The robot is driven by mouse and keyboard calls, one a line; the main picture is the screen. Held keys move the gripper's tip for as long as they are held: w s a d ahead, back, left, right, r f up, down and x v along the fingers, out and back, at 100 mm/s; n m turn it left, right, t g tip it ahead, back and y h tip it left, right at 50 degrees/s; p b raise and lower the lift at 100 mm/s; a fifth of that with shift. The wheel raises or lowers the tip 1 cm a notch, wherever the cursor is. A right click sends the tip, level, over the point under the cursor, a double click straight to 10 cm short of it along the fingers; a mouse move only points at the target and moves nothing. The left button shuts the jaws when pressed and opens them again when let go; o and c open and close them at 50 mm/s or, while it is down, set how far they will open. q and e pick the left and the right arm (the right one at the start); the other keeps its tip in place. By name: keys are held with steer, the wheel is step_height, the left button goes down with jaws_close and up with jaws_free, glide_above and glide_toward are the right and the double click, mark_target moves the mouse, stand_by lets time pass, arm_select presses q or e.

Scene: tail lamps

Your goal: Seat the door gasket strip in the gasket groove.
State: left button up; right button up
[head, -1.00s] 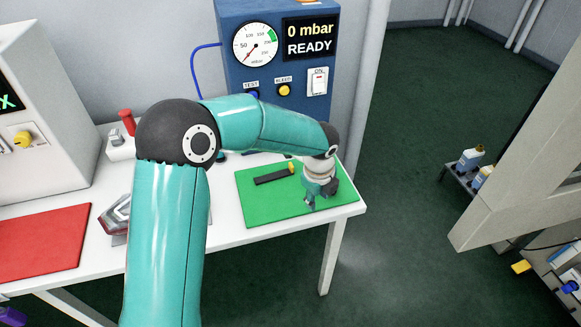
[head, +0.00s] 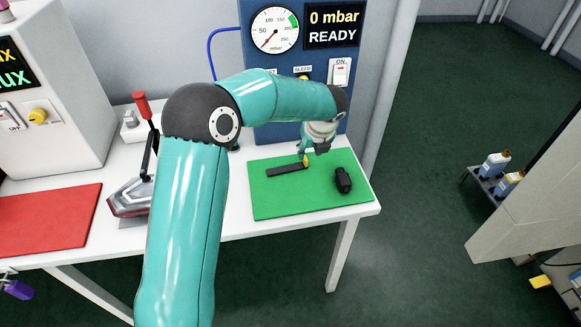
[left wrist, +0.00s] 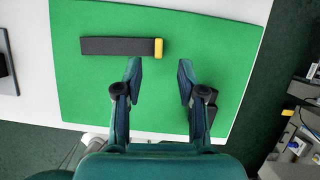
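The gasket strip is a flat dark bar (head: 286,171) with a yellow end (head: 306,160), lying on the green mat (head: 275,205). The left wrist view shows the strip (left wrist: 118,46) lying crosswise ahead of the fingers. My left gripper (head: 304,148) is at the yellow end of the strip. In the left wrist view its two fingers (left wrist: 160,72) are spread apart with nothing between them, and the yellow end lies just beyond the gap. I cannot make out the gasket groove. My right gripper is not in view.
A small black object (head: 343,180) lies on the mat's right part; the right finger partly covers it in the wrist view. A tail lamp (head: 130,199) stands left of my arm, near a red-handled lever (head: 141,106). A blue gauge cabinet (head: 258,60) stands behind.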

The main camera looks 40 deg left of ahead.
mark_target(306, 158)
arm_select(q)
steer(key=shift+x, duration=2.85)
jaws_close()
